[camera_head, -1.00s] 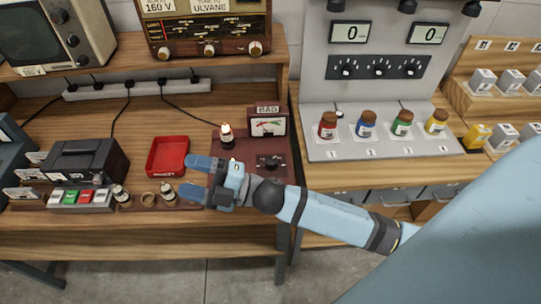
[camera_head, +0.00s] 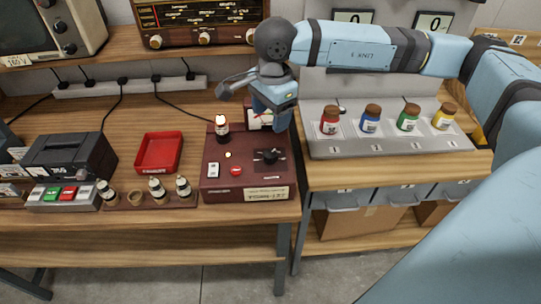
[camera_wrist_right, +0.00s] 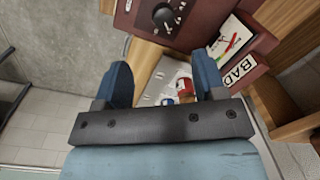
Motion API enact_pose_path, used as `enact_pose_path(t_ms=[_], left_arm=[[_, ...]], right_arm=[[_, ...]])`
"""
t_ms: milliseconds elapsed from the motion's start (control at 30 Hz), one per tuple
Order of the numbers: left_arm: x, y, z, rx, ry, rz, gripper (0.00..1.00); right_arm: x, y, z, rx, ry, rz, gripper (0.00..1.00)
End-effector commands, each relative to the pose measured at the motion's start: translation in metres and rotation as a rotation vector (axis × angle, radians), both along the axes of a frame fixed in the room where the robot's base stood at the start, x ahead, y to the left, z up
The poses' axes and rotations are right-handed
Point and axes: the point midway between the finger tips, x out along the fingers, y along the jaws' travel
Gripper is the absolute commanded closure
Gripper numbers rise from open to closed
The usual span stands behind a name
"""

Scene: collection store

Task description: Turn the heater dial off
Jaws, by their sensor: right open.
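A black dial (camera_head: 268,156) sits on top of a dark red box (camera_head: 240,186) on the wooden bench. The box's front label is too small to read surely. The dial also shows at the top of the right wrist view (camera_wrist_right: 163,15), beyond the fingertips, with white marks beside it. My right gripper (camera_head: 278,122) hangs over the back right of the box, in front of its meter, apart from the dial. In the wrist view its two blue fingers (camera_wrist_right: 163,75) are spread with nothing held between them. My left gripper is out of view.
The box also bears a bottle (camera_head: 222,130), a red button (camera_head: 236,170) and a white switch (camera_head: 213,170). Its BAD meter (camera_wrist_right: 236,42) is mostly hidden in the head view. A red tray (camera_head: 158,169) stands left; several capped jars (camera_head: 370,119) stand right.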

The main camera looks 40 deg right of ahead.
Motion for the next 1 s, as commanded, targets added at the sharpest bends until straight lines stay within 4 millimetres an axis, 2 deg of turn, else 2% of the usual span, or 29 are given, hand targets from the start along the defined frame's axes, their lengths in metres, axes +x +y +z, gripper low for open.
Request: enact_pose_path(t_ms=[133, 233, 500, 700, 833, 1000], left_arm=[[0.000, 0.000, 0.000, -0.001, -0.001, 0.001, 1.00], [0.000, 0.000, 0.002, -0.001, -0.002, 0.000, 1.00], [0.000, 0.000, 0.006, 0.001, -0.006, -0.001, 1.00], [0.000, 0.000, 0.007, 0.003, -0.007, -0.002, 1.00], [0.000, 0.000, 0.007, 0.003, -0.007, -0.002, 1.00], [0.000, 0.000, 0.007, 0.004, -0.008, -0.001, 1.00]], right_arm=[[0.002, -0.008, -0.005, -0.035, -0.011, -0.001, 0.35], [0.003, -0.008, -0.019, -0.034, -0.009, -0.002, 0.35], [0.006, -0.008, -0.076, -0.031, -0.007, -0.003, 0.35], [0.008, -0.007, -0.112, -0.031, -0.008, -0.002, 0.35], [0.009, -0.007, -0.126, -0.031, -0.011, -0.002, 0.35], [0.010, -0.007, -0.134, -0.029, -0.012, -0.002, 0.35]])
